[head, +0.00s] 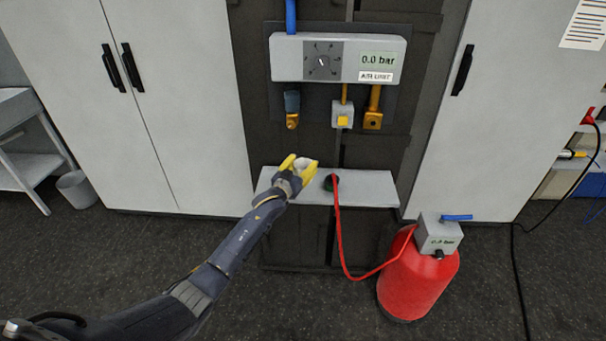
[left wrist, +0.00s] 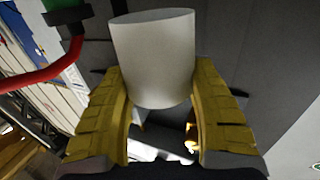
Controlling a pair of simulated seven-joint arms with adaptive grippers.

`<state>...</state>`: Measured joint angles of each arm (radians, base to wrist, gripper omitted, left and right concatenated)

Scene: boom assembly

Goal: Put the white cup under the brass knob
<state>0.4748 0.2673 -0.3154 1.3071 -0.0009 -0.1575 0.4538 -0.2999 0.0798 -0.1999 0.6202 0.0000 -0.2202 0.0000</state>
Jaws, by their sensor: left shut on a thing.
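The white cup (head: 306,163) is held between the yellow fingers of my left gripper (head: 299,166), above the left part of a grey shelf. In the left wrist view the cup (left wrist: 152,60) fills the space between the two fingers. Brass-coloured fittings hang below the air unit: one under a blue part (head: 292,120) at the left and a larger one (head: 373,120) at the right. I cannot tell which is the brass knob. The cup is below and apart from both. My right gripper is not in view.
The grey shelf (head: 365,188) holds a dark green and black piece (head: 331,182) with a red hose. The air unit (head: 285,58) is on the wall above. A red tank (head: 415,285) stands on the floor at the right. The shelf's right part is clear.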

